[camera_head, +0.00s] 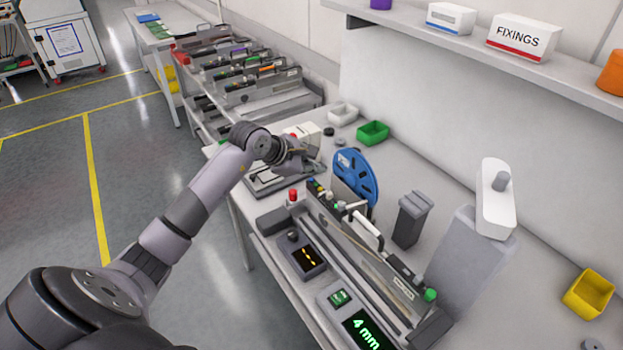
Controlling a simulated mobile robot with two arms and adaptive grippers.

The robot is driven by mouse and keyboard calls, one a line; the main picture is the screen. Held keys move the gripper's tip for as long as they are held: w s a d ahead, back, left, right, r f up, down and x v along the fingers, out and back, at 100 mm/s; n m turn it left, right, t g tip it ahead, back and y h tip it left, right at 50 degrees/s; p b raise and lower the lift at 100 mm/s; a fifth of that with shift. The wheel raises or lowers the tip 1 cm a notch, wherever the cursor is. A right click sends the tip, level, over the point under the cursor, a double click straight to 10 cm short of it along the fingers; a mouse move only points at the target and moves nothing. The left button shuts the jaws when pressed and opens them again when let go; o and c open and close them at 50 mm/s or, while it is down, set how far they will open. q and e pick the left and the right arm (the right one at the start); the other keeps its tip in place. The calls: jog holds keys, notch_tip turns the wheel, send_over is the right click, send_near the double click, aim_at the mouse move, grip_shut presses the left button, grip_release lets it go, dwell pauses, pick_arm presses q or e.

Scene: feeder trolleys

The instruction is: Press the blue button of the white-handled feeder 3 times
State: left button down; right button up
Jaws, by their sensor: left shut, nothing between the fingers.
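The white-handled feeder (385,268) is a long grey unit on the bench, running from the middle toward the lower right. Its white handle (367,229) rises from its top. Small coloured buttons (318,190) sit at its far end, a blue one seemingly among them, too small to make out surely. A blue reel (366,184) stands behind that end. My left gripper (307,164) is shut and empty, a little beyond the button end, appearing apart from it. Its fingertips are hard to make out. My right gripper is not in view.
Green (373,133) and white (342,114) trays lie behind. A shelf (460,50) runs along the wall.

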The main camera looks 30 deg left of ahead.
aim_at(313, 183)
pick_arm(q)
notch_tip(313, 183, up, 5)
jog(key=shift+p, duration=1.2)
dwell(1.1)
